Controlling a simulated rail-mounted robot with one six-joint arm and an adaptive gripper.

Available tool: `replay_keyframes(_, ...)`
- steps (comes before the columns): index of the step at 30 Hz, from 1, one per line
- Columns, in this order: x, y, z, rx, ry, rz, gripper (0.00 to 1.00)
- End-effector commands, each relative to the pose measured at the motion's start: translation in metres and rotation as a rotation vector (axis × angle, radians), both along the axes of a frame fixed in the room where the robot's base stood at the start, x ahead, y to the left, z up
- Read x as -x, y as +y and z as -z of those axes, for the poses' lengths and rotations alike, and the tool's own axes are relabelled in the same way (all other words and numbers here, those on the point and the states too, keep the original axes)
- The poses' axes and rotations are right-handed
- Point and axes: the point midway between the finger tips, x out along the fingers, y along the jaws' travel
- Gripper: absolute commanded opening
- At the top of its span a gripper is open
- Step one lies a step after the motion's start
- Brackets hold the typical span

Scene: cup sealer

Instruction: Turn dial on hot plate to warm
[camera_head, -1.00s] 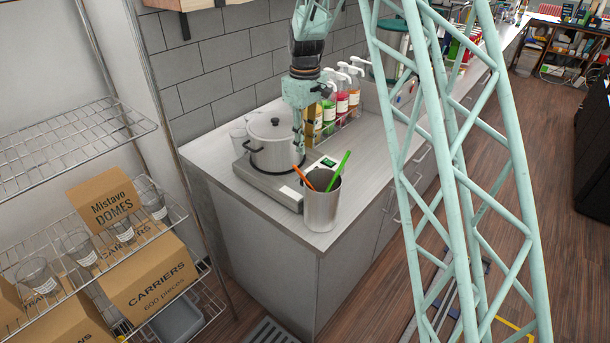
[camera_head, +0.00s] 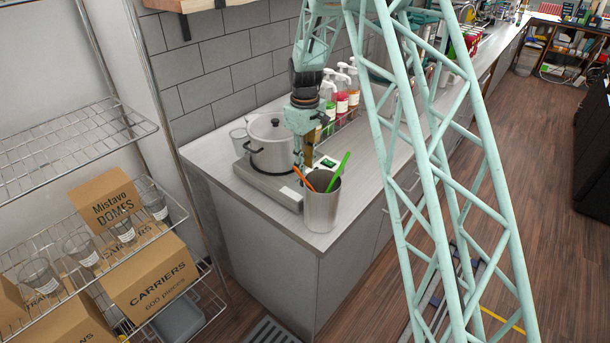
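The hot plate (camera_head: 262,181) is a flat grey unit near the counter's end, with a lidded steel pot (camera_head: 268,146) on it. The dial cannot be made out; my gripper and the steel cup hide part of the front panel. My gripper (camera_head: 303,170) points down at the right side of the pot, over the front part of the hot plate, just behind the cup. Its fingertips are small and partly hidden, so I cannot tell whether they are open or touching anything.
A steel cup (camera_head: 321,210) with an orange and a green utensil stands at the counter's front corner, close to my gripper. Pump bottles (camera_head: 343,92) stand behind, by the wall. A wire rack (camera_head: 75,140) with boxes is at left. The counter's front-left part (camera_head: 215,160) is clear.

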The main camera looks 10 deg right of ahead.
Motion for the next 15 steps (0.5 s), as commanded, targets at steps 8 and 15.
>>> replay_keyframes(8, 0.0, 0.0, 0.031, 0.0, 0.001, 0.0, 0.2)
replay_keyframes(15, 0.0, 0.0, 0.049, 0.0, 0.0, 0.0, 0.2)
